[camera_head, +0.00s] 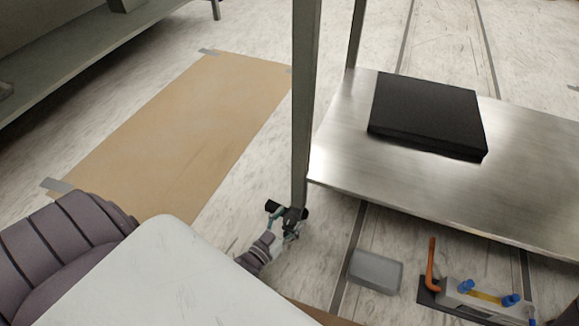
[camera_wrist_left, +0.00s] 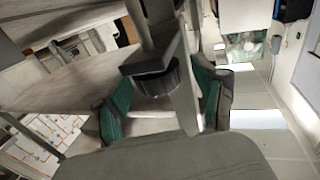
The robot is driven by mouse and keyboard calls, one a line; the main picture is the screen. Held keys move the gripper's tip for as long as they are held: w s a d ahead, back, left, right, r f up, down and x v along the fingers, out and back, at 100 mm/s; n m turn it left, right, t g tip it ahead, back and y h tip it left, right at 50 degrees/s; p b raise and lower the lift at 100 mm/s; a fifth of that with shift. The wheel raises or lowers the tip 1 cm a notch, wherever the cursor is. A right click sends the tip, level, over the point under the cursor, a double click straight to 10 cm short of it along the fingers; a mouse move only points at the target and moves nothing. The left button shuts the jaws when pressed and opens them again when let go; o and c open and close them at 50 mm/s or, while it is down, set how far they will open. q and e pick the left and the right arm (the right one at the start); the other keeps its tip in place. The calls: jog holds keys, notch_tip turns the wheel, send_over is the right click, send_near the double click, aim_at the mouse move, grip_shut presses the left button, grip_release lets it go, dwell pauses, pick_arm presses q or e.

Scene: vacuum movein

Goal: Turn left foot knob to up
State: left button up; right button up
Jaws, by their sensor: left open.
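A grey metal table leg (camera_head: 303,120) comes down in the middle of the head view. In the left wrist view the leg ends in a dark round foot knob (camera_wrist_left: 160,80). My left gripper (camera_head: 283,222) is at the bottom of this leg, small and partly hidden by my own arm. In the wrist view my left gripper (camera_wrist_left: 160,108) is open, with one green-padded finger on each side of the knob. A gap shows between knob and fingers; contact cannot be told. My right gripper is not in view.
A metal lower shelf (camera_head: 345,165) holds a black flat box (camera_head: 428,112) right of the leg. A grey translucent box (camera_head: 375,271) and a fixture with an orange handle (camera_head: 432,265) are below it. A brown floor sheet (camera_head: 185,125) lies left.

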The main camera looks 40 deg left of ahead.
pick_arm(q)
jog(key=s, duration=1.2)
jog(key=shift+a, duration=0.25)
